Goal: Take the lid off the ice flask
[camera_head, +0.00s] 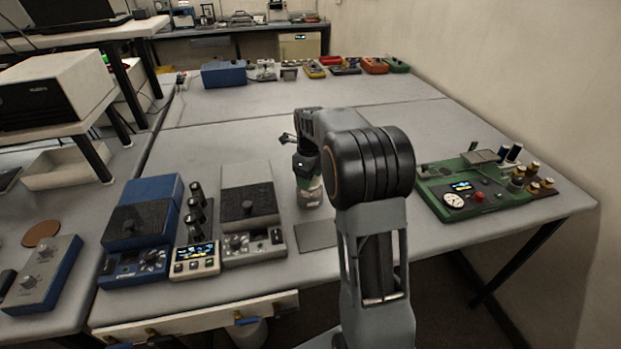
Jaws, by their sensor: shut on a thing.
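The ice flask (310,195) is a small pale grey-green cylinder. It stands upright on the grey table, left of my arm and right of the grey device with a black top plate. My gripper (307,176) points down over the flask's top and is shut there, on what looks like the lid. The fingers and wrist cover most of the lid, so its edge does not show clearly. I cannot see a gap between the lid and the flask.
Blue and grey devices (145,230) stand left of the flask. A dark flat pad (317,235) lies in front of it. A green instrument board (475,188) is at the right. The table behind the flask is clear up to the back row of devices.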

